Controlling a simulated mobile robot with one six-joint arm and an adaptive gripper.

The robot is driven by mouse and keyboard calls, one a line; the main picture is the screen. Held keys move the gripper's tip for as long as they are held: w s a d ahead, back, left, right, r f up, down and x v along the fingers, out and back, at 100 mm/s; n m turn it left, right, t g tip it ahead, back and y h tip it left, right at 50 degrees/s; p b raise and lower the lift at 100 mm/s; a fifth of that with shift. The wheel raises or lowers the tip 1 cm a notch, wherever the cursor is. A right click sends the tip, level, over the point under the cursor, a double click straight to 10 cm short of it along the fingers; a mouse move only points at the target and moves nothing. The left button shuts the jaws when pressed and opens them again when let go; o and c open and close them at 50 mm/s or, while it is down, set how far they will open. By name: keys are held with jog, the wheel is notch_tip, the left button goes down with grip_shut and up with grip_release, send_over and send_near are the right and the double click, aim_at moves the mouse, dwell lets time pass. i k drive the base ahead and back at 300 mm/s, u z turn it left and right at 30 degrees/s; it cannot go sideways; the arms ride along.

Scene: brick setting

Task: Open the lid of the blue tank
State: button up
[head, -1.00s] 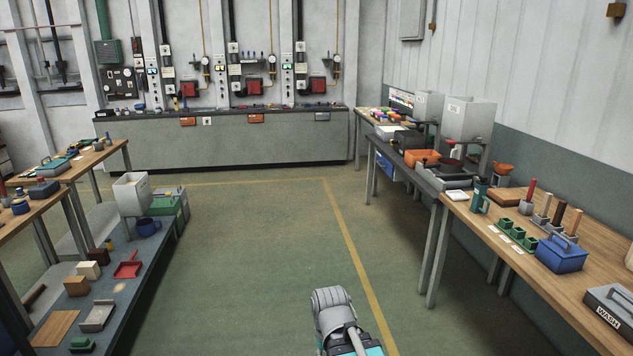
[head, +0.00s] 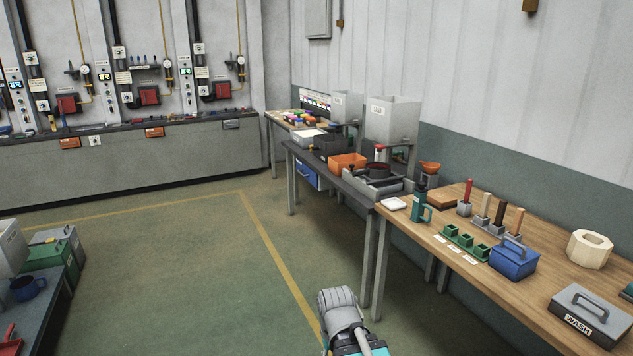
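A blue box-like tank (head: 514,262) with a handle on its top stands on the wooden table at the right in the head view. Its lid looks closed. Part of my arm shows at the bottom centre, well left of the table and apart from the tank. My gripper's fingers cannot be made out.
A low dark bench (head: 52,318) stands at the left. The green floor (head: 190,270) between is clear.

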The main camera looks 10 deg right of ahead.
aim_at(517, 252)
jog(key=z, duration=0.25)
jog(key=i, duration=0.6)
jog(key=z, duration=0.9)
jog(key=i, duration=0.75)
jog(key=z, duration=0.35)
jog(key=k, duration=0.95)
jog(key=z, duration=0.15)
jog(key=i, duration=0.65)
